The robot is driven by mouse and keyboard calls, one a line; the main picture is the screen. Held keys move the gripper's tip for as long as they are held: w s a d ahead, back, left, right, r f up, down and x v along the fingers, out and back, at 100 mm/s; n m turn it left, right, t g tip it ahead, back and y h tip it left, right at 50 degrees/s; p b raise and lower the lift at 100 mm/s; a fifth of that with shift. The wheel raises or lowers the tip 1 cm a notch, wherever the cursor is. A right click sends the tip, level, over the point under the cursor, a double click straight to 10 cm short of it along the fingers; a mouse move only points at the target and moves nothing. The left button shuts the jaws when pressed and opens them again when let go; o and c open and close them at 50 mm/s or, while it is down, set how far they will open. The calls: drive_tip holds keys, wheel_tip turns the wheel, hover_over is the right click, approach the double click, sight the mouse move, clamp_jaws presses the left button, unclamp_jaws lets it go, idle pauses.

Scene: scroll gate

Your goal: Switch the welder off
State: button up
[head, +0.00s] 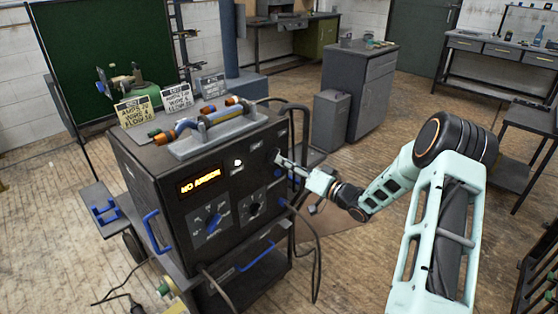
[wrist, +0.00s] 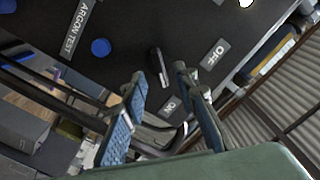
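The welder (head: 140,170) is a dark box on a cart in the head view, with a lit amber display (head: 200,181) reading "NO ARGON". In the wrist view its black panel carries a small dark switch lever (wrist: 158,66) near an OFF label (wrist: 215,54) and an ON label (wrist: 170,107). I cannot tell which way the lever is set. My gripper (head: 281,159) is at the upper right of the welder's front. In the wrist view my gripper (wrist: 162,82) is open, its fingertips apart on either side of the lever's near end. Contact is unclear.
A blue button (wrist: 101,47) sits beside an ARGON TEST label. A grey cabinet (head: 358,85) stands behind; the floor between is fairly open.

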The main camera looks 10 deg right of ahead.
sight(274, 156)
drive_tip(key=x, duration=0.4)
drive_tip(key=shift+d, duration=0.1)
clamp_jaws()
